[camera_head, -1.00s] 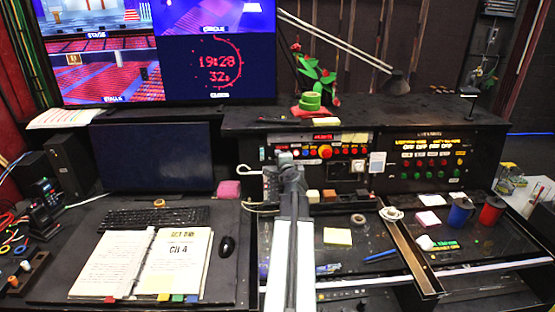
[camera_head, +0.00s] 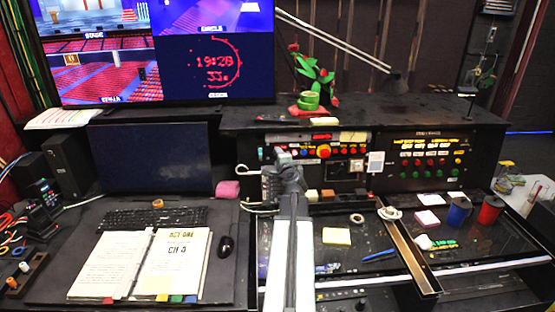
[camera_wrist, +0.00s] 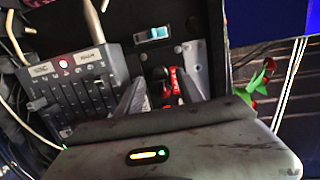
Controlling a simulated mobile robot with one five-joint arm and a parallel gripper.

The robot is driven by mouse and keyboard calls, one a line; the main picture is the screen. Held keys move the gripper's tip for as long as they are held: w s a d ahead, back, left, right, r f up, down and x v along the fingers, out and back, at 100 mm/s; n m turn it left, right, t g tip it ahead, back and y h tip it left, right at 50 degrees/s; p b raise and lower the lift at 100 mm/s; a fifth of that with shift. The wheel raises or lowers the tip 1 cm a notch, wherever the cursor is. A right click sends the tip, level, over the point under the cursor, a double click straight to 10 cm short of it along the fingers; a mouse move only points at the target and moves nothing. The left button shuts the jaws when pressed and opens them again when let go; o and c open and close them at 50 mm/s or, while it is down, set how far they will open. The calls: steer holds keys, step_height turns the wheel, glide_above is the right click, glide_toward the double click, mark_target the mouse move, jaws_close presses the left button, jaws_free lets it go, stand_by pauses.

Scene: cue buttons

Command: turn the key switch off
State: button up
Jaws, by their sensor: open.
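In the wrist view, a red and dark fitting (camera_wrist: 173,84) on a grey plate shows between my fingertips; it looks like the key switch, but its key and setting are not clear. My gripper (camera_wrist: 160,97) is open, with one finger on each side of the fitting; I cannot tell whether they touch it. In the head view my gripper (camera_head: 283,168) is at the left end of the button panel (camera_head: 345,152), and my arm hides what is behind it.
In the wrist view, a grey box of sliders (camera_wrist: 75,95) is left of my fingers and a blue rocker switch (camera_wrist: 157,33) lies beyond them. A second panel (camera_head: 428,160) stands right. An open binder (camera_head: 140,262) and keyboard (camera_head: 155,217) lie left.

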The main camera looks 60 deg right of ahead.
steer(key=p+v, duration=0.1)
steer(key=v, duration=0.6)
